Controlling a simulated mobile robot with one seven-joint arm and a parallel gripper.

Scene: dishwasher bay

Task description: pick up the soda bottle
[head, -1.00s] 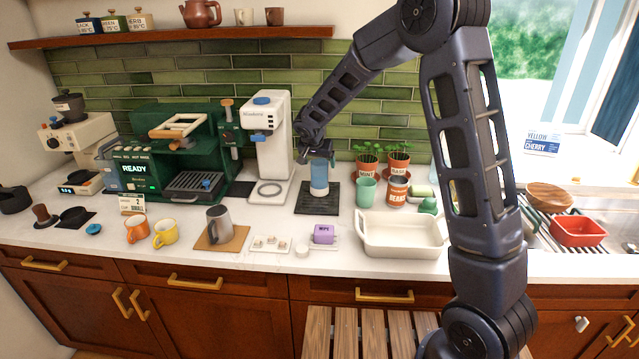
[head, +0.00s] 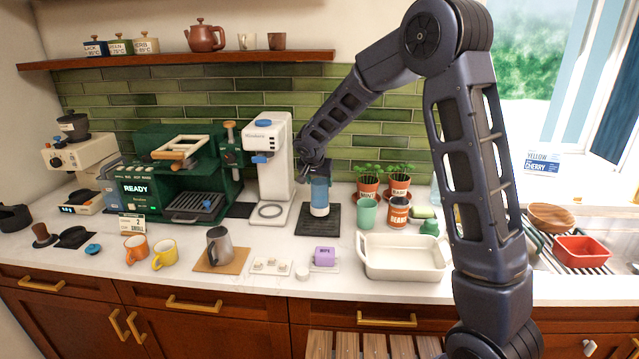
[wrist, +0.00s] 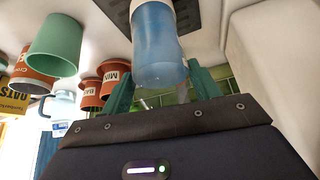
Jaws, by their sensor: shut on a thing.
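The soda bottle (head: 320,198) is blue with a pale lower band. It is upright over the dark square mat (head: 333,228) on the counter; I cannot tell whether its base touches the mat. My gripper (head: 316,170) comes from above and is shut around the upper part of the bottle, hiding its top. In the wrist view, the bottle (wrist: 158,45) stands between the two green fingers of my gripper (wrist: 160,85).
A green cup (head: 366,214), a beans can (head: 398,212) and potted herbs (head: 368,186) stand close right. A white baking dish (head: 403,270) is in front right. A shelf (head: 190,62) hangs above.

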